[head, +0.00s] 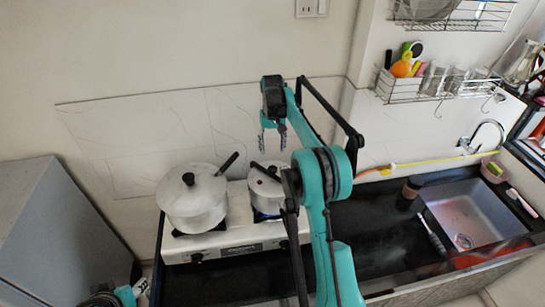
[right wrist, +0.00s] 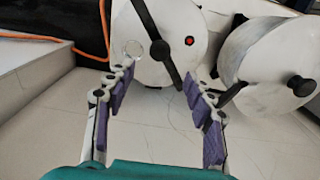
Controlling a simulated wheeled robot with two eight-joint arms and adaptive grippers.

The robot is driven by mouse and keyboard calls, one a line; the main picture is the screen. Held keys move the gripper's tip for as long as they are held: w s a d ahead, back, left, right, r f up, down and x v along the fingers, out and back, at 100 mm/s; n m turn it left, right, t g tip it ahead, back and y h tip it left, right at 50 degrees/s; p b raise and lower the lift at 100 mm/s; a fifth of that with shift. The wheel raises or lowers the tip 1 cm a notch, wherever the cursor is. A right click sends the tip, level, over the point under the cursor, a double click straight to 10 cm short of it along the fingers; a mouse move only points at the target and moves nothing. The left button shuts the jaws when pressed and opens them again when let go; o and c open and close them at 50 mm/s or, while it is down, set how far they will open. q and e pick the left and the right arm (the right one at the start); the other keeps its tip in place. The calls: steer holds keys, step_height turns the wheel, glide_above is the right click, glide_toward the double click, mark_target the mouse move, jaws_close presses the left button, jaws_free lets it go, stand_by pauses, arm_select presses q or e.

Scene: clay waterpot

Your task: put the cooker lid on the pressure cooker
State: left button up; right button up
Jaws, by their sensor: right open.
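The pressure cooker (head: 268,196) is a pale metal pot on the right side of the stove. The cooker lid (head: 262,173), round with a black bar handle, is at its top; I cannot tell if it is fully seated. The lid (right wrist: 186,22) also shows in the right wrist view, with a red button. My right gripper (head: 272,141) is open above the cooker, fingers pointing down. In the right wrist view the lower end of the handle shows between the open fingers (right wrist: 160,85), apart from them. My left gripper (head: 138,290) is partly visible at the lower left edge, its jaws unclear.
A larger lidded pot (head: 190,208) with a black knob stands close to the left of the cooker on the white stove (head: 225,242). A grey cabinet (head: 55,235) is at left. A sink (head: 468,212) and dark counter (head: 385,235) lie right. A wall rack (head: 400,90) hangs above.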

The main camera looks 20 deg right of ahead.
steer(key=s+a+r+n+t, duration=0.1)
steer(key=s+a+r+t, duration=0.1)
steer(key=s+a+r, duration=0.5)
steer(key=s+a+r+t, duration=0.1)
steer(key=s+a+r, duration=0.2)
steer(key=s+r, duration=0.35)
steer(key=s+a+f+t, duration=0.1)
steer(key=s+a+f, duration=0.1)
steer(key=s, duration=0.5)
steer(key=s+a+f+n+t, duration=0.1)
steer(key=s+a+f, duration=0.1)
steer(key=s+f, duration=0.2)
steer(key=s+a+f+n+t, duration=0.1)
steer(key=s+a+f+t, duration=0.1)
steer(key=s, duration=0.8)
steer(key=shift+s+f, duration=0.25)
steer(key=shift+f, duration=0.5)
